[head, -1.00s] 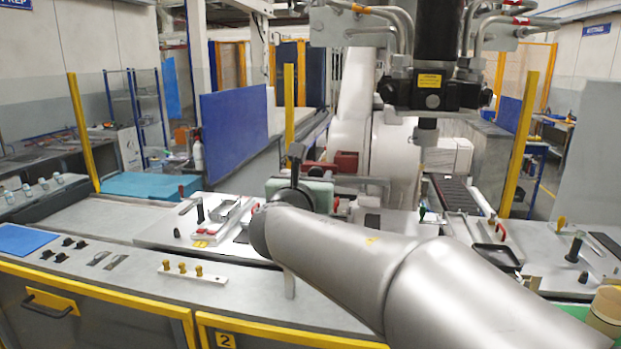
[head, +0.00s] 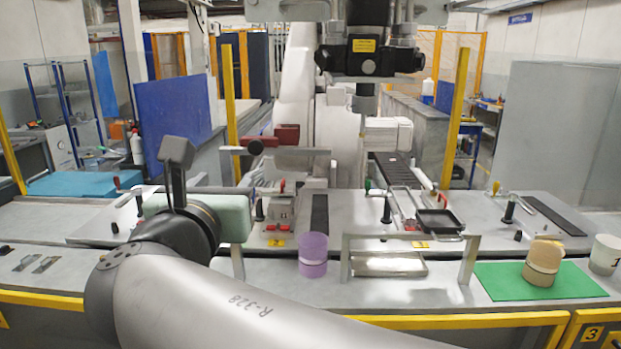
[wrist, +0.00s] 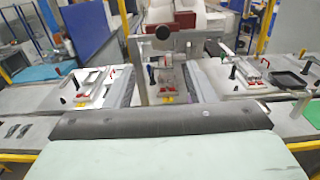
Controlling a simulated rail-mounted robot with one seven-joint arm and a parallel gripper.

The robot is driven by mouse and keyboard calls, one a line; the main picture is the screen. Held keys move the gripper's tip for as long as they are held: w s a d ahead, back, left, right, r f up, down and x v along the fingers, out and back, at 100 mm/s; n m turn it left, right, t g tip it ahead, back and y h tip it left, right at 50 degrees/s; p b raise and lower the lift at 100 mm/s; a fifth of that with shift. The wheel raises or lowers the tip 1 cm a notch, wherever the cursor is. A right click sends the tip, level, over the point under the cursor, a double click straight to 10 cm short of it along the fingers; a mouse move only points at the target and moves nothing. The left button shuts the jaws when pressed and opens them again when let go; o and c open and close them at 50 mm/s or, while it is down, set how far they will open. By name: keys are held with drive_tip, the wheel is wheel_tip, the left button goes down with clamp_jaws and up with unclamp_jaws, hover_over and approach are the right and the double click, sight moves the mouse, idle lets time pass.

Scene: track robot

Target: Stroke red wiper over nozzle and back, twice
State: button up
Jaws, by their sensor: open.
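A red block (head: 286,133), which looks like the wiper, sits on a grey bar with a black round knob at its left end, in front of the large white machine. The same red block shows in the wrist view (wrist: 185,20). A short dark cylinder (head: 365,101), perhaps the nozzle, hangs under the machine's black head, right of and above the red block. My gripper (head: 236,215) is in front of, below and left of the red block, apart from it. It is open and empty; its fingertips are not clearly visible. Its pale green body fills the bottom of the wrist view.
A grey bridge-shaped frame (head: 410,238) stands right of my gripper, with a purple cup (head: 313,255) at its left. A green mat (head: 500,282) holds a tan cup (head: 543,262). Clamp fixtures and a black tray (head: 440,222) occupy the table.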

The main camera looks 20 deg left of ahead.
drive_tip(key=shift+r+p, duration=0.1)
drive_tip(key=shift+p, duration=0.3)
drive_tip(key=p, duration=0.7)
approach(255, 149)
drive_tip(key=x, duration=0.9)
drive_tip(key=shift+w, duration=0.15)
clamp_jaws()
